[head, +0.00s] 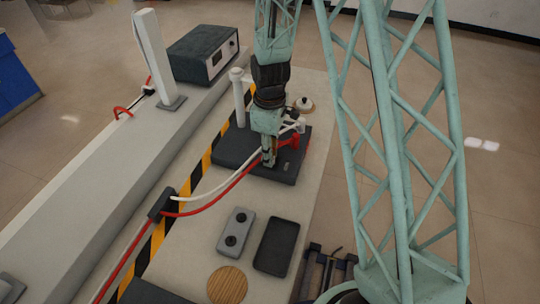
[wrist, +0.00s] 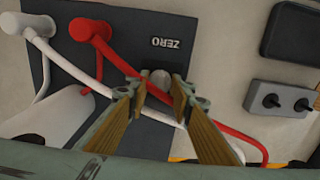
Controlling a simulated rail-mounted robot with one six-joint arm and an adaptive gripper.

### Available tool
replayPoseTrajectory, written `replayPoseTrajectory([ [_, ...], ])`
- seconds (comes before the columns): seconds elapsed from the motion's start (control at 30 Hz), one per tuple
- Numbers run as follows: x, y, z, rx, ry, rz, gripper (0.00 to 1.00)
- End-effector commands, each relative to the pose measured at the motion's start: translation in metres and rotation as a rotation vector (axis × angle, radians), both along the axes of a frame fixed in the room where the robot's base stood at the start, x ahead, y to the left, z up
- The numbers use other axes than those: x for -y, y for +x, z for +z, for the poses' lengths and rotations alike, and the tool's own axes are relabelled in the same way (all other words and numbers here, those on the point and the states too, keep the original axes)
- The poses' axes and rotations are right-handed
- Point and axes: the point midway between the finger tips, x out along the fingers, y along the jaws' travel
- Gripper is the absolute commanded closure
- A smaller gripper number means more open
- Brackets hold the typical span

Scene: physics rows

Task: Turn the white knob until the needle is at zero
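The knob (wrist: 161,77) is a small pale grey-white round piece on a dark panel (wrist: 60,82), beside the upside-down word ZERO. My gripper (wrist: 159,90) is open, its two fingertips close to the knob with one on either side; I cannot tell whether they touch it. In the head view my gripper (head: 268,157) points down at the dark panel (head: 255,171) and hides the knob. A red plug (wrist: 83,29) and a white plug (wrist: 37,27) stand on the panel with cables. I cannot make out a needle in either view.
The red cable (wrist: 222,129) and the white cable pass close to my fingers. A grey block with two black knobs (head: 236,232) and a black tray (head: 276,247) lie nearby. A white post (head: 238,96) and a round pale piece (head: 304,104) stand behind my gripper.

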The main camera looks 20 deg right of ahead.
Motion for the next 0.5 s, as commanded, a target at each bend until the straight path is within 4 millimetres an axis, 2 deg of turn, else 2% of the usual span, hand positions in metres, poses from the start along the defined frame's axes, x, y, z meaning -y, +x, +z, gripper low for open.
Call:
replayPoseTrajectory([
  [0.5,0.0,0.0001,-0.0003,0.0,0.0,-0.071,0.9],
])
